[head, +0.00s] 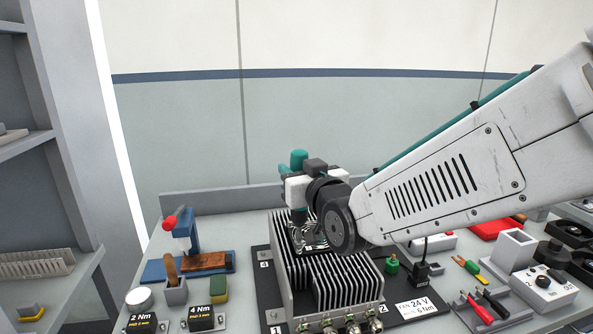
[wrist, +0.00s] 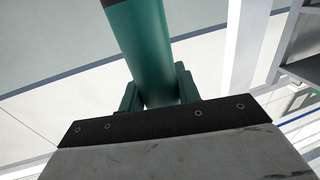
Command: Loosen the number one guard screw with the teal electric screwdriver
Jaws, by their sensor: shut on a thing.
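My gripper (head: 298,187) is shut on the teal electric screwdriver (head: 298,158) and holds it roughly upright above the finned heat sink (head: 345,279). In the wrist view the screwdriver's teal body (wrist: 145,45) stands between the two teal fingers. The screwdriver's lower end points down at the fan guard (head: 309,236) on the heat sink; whether it touches I cannot tell. The guard is partly hidden by my wrist. The number one guard screw cannot be made out. Labels 1, 2 and 4 show on the dark base plate (head: 264,254).
A blue stand with a red knob (head: 171,222) is at the left, near a grey holder (head: 176,291) and blocks marked 2 Nm (head: 142,321) and 4 Nm (head: 202,317).

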